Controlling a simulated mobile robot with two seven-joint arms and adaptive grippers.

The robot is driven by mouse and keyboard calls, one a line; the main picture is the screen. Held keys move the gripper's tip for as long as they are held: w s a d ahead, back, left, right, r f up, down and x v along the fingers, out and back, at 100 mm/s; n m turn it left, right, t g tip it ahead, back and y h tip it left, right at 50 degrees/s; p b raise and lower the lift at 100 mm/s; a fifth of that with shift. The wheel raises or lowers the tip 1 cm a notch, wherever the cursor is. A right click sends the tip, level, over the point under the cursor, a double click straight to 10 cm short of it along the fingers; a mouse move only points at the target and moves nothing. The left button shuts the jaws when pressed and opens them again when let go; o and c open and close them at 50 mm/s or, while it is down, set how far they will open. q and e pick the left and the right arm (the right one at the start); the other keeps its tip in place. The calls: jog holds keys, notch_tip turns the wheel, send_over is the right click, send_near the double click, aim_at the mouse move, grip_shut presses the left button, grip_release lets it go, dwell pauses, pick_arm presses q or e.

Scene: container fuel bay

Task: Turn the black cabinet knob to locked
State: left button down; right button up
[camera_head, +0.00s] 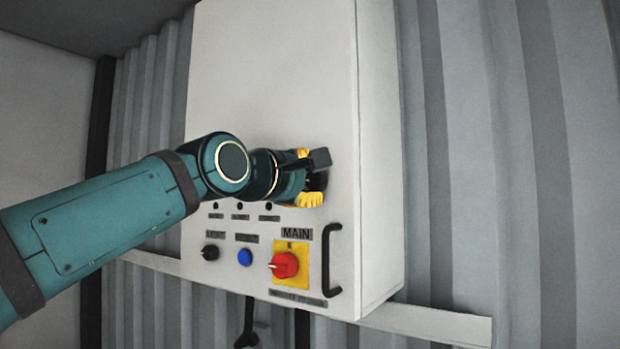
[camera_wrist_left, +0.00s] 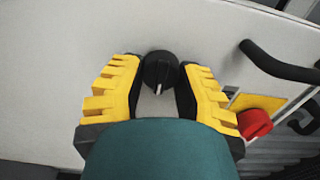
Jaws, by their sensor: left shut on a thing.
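The black knob (camera_wrist_left: 160,70) sits on the grey-white cabinet (camera_head: 270,60). In the left wrist view it lies between the tips of my two yellow fingers, its white mark pointing down in that picture. In the head view my gripper mostly hides this knob. My left gripper (camera_head: 312,178) is shut on it, against the cabinet front near its right edge, above the red switch. My right gripper is not in view.
Below are a red MAIN switch (camera_head: 284,265) on a yellow plate (camera_head: 291,248), a blue button (camera_head: 245,257) and a smaller black knob (camera_head: 210,252). A black bar handle (camera_head: 328,262) stands out at the lower right. Corrugated wall (camera_head: 455,150) lies behind the cabinet.

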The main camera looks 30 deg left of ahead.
pick_arm(q)
jog(key=shift+r, duration=0.1)
dwell(0.3)
jog(key=c, duration=0.6)
grip_release()
jog(key=s, duration=0.4)
jog(key=s+a, duration=0.1)
jog(key=s, duration=0.7)
jog(key=shift+a, duration=0.35)
jog(key=shift+w, duration=0.1)
